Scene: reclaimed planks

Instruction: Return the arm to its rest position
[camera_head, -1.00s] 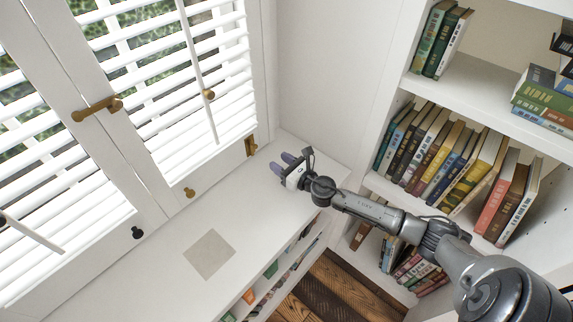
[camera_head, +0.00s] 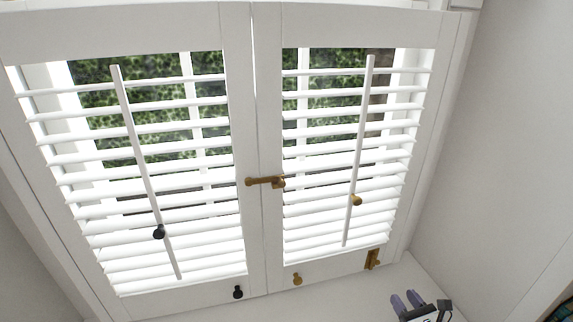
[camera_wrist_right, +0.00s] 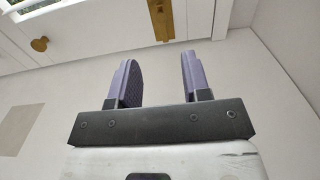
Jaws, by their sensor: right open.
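My right gripper (camera_head: 407,300) shows at the bottom right of the head view, near the lower right corner of the shutters. Its two purple fingers are apart with nothing between them. The fingers also show in the right wrist view (camera_wrist_right: 158,82), open and empty, with white panelling and a brass catch (camera_wrist_right: 161,18) beyond them. The rest of my right arm is out of the head view. My left gripper is in neither view.
Two white louvred shutter panels (camera_head: 235,130) stand closed in front of a window, with a brass latch (camera_head: 265,181) across their middle. Black and brass knobs (camera_head: 297,279) sit on the lower rails. A white sill (camera_head: 340,300) lies below, with bare wall (camera_head: 480,150) at the right.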

